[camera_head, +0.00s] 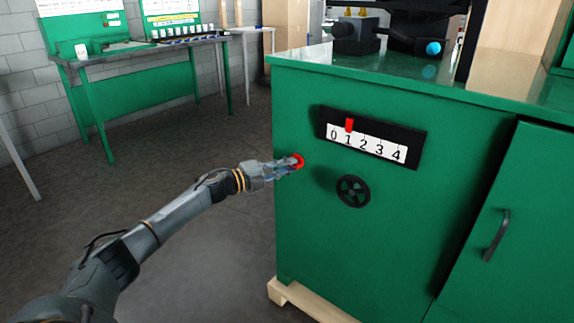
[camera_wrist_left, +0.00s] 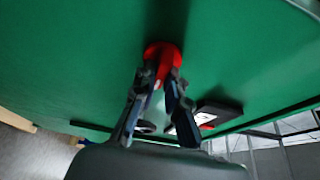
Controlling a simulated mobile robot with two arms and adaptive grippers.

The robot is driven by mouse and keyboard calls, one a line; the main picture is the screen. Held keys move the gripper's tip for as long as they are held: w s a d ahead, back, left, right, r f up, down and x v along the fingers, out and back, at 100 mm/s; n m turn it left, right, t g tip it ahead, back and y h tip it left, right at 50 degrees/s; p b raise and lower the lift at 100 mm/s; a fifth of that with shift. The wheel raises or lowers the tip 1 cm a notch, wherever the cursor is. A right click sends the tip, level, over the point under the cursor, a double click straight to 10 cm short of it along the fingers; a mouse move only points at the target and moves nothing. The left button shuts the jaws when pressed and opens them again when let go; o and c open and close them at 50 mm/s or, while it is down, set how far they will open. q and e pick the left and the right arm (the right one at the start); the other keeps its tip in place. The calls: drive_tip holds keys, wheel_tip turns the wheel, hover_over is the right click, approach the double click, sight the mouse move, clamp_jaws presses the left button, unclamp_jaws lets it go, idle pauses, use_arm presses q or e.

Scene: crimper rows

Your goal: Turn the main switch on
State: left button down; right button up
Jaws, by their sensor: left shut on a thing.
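The main switch is a red knob (camera_head: 298,161) on the front of the green cabinet (camera_head: 330,240), near its left edge. My left gripper (camera_head: 285,167) is at the knob. In the left wrist view the red knob (camera_wrist_left: 163,58) sits between the fingertips of my left gripper (camera_wrist_left: 162,82), which are shut on it. The fingers hide part of the knob, and I cannot tell its turn position. My right gripper is not in view.
Right of the knob are a black-framed scale (camera_head: 372,137) numbered 0 to 4, with a red pointer (camera_head: 349,125) at 1, and a black handwheel (camera_head: 353,191). A cabinet door handle (camera_head: 497,235) sticks out farther right. A green workbench (camera_head: 140,60) stands at the back left. The floor between is clear.

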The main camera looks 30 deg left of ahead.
use_arm(q)
drive_tip(key=shift+f, duration=0.1)
idle(0.3)
drive_tip(key=c, duration=1.4)
unclamp_jaws()
drive_tip(key=shift+o, duration=0.2)
drive_tip(key=v, duration=1.2)
